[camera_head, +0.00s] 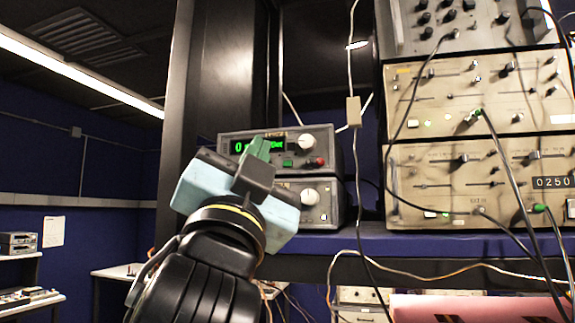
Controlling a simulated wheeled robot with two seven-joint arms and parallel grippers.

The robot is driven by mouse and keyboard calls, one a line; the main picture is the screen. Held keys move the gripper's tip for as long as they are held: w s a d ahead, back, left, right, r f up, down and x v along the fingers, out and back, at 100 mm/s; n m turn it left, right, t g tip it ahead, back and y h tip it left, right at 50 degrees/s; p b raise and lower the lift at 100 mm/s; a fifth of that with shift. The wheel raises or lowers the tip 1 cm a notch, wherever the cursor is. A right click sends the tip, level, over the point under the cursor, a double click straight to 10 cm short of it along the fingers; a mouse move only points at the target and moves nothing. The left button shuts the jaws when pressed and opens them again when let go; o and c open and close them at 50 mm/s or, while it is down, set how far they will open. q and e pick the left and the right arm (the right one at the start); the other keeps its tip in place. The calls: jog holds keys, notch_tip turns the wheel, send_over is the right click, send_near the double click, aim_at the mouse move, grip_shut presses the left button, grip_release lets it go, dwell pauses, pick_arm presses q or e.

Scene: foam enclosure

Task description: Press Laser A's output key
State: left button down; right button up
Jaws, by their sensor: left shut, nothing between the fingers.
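Two small grey instruments are stacked on a blue shelf. The upper instrument (328,144) has a lit green display (240,146), a white knob (306,142), a green key (287,162) and a red knob (317,162). The lower instrument (329,203) shows a white knob (309,196); its left part is hidden behind my gripper. I cannot read which one is Laser A. My left gripper (259,149) is shut and empty, its green fingertips in front of the upper panel, overlapping the display's right end and left of the green key. Contact cannot be judged. My right gripper is not in view.
A rack of beige instruments (440,180) with knobs and cables stands at the right. Loose cables hang before the blue shelf (400,242). A black upright post (190,90) stands at the left of the stack. Side tables are farther left.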

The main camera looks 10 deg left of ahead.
aim_at(287, 164)
pick_arm(q)
jog(key=w, duration=0.9)
jog(key=shift+d, duration=0.15)
jog(key=shift+w, duration=0.15)
dwell(1.9)
jog(key=shift+w+f, duration=0.1)
jog(key=shift+w, duration=0.15)
jog(key=shift+w, duration=0.15)
dwell(0.3)
dwell(0.5)
jog(key=shift+r, duration=0.4)
dwell(0.4)
jog(key=shift+f, duration=0.2)
jog(key=shift+s+b, duration=0.25)
jog(key=shift+b, duration=0.05)
